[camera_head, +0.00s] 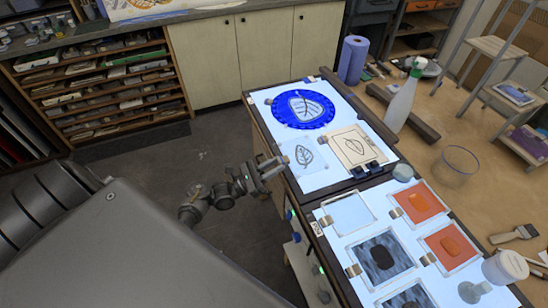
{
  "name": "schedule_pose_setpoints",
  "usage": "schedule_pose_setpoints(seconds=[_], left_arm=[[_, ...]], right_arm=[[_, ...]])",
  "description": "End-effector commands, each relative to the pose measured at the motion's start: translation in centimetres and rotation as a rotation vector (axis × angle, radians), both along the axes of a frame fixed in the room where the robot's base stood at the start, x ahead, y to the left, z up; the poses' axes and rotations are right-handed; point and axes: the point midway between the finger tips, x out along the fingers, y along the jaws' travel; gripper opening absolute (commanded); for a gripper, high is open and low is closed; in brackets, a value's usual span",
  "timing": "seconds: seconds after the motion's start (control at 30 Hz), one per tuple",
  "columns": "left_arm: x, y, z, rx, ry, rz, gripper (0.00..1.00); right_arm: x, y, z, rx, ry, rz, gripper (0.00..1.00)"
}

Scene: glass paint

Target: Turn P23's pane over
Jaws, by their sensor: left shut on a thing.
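A clear pane with a dark leaf drawing (304,155) is over the lit top of the far light table (318,182). My left gripper (276,167) is at the pane's left edge and is shut on it. I cannot tell whether the pane touches the lit top or is a little above it. No label P23 can be read. My right gripper is not in view.
A blue disc with a white leaf (302,108) and a cream board with a leaf (354,147) lie beside it. The near light table holds orange (419,202) and dark panes (381,257). A spray bottle (403,98) and a glass bowl (459,164) stand on the wooden bench.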

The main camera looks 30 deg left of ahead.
Motion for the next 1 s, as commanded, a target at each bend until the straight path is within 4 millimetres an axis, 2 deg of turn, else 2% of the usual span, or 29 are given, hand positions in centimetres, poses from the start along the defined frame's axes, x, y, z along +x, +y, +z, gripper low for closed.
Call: schedule_pose_setpoints(seconds=[0.03, 0.1, 0.4, 1.0], left_arm=[[-0.1, 0.2, -1.4, 0.003, -0.001, 0.0, 0.0], [-0.2, 0.2, -2.4, 0.003, -0.002, 0.0, 0.0], [-0.2, 0.2, -5.2, 0.006, -0.005, 0.0, 0.0], [-0.2, 0.2, -5.7, 0.007, -0.005, 0.0, 0.0]], right_arm=[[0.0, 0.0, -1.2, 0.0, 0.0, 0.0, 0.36], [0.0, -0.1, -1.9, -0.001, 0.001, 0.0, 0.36], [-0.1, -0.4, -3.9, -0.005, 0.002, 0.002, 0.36], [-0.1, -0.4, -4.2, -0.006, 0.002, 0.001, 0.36]])
